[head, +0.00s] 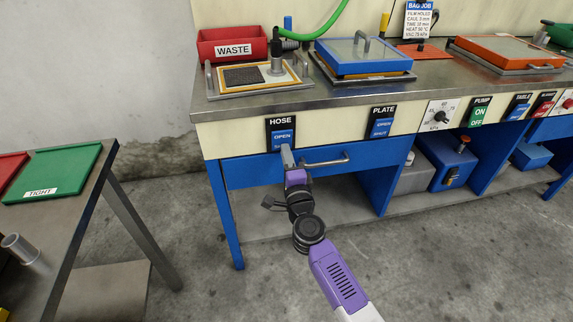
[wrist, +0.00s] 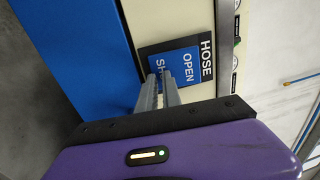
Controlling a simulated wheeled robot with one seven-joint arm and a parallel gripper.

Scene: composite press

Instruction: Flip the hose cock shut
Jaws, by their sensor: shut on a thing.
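The hose cock is a blue rocker (head: 282,136) on a black plate marked HOSE, on the front of the bench at left. Its upper half reads OPEN; my fingertips cover most of its lower half. In the wrist view the rocker (wrist: 180,58) shows OPEN and part of SHUT. My gripper (head: 286,151) points at the lower half, and its fingers (wrist: 158,80) are close together, with their tips at the SHUT end. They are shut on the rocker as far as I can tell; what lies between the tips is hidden.
A drawer handle (head: 325,162) sits just right of my gripper. The PLATE rocker (head: 381,127) is further right. A red WASTE bin (head: 232,47) and a blue-framed plate (head: 362,57) stand on the bench. A side table (head: 95,170) is at left, with open floor between.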

